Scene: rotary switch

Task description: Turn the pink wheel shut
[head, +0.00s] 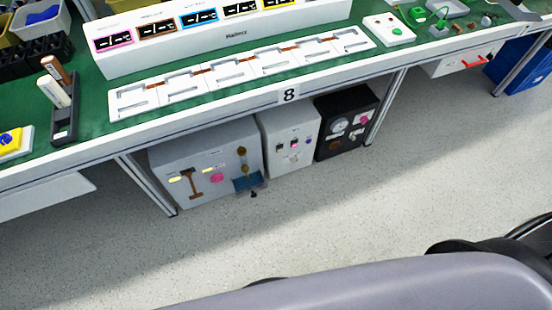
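Three boxes stand on the floor under the green-topped bench. The large grey box (200,147) has a small round pink part (217,178) low on its front, with a brown T-shaped handle (192,184) to its left and a brown knobbed part (242,157) to its right. I cannot tell which pink part is the wheel, or how far either is turned. Neither of my grippers is in view.
A white box (283,122) with small knobs stands between the other two. A blue part (250,184) juts from the grey box. Bench legs (148,186) stand either side of the boxes. My own body fills the bottom edge.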

